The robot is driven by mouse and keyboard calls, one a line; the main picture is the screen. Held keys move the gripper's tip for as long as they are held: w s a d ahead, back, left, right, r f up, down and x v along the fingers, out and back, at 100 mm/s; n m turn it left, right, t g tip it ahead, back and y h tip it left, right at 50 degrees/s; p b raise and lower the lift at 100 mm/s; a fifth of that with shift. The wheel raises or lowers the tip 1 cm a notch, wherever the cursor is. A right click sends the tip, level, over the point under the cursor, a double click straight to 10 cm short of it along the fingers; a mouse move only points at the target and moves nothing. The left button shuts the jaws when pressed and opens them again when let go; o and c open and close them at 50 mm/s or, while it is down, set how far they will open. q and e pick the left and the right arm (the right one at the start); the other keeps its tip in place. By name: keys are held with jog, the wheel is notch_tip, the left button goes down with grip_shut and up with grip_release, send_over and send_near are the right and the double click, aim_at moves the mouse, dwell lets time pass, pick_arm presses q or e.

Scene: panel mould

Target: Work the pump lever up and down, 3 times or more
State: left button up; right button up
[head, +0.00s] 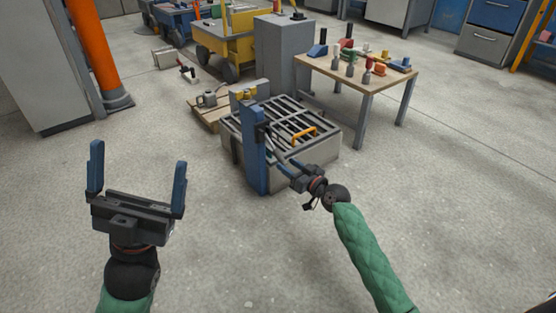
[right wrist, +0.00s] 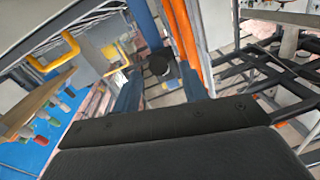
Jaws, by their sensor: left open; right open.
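The pump (head: 253,155) has a tall blue post at the front of a grey grated box. A thin dark lever (head: 272,147) slopes down from the post toward my right gripper (head: 289,165). My right gripper is open at the lever's lower end. In the right wrist view a dark round end (right wrist: 160,62), apparently the lever's, shows between the open blue fingers (right wrist: 162,90); I cannot tell whether they touch it. My left gripper (head: 139,160) is open and empty above bare floor, apart from the pump.
The grated box (head: 310,160) has an orange handle (head: 303,136) on top. A wooden table (head: 350,80) with small coloured objects stands behind. A pallet (head: 205,112), a yellow cart (head: 225,40) and an orange column (head: 93,50) are further back. The front floor is clear.

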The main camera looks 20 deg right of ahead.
aim_at(278, 158)
jog(key=shift+x, duration=2.9)
grip_shut()
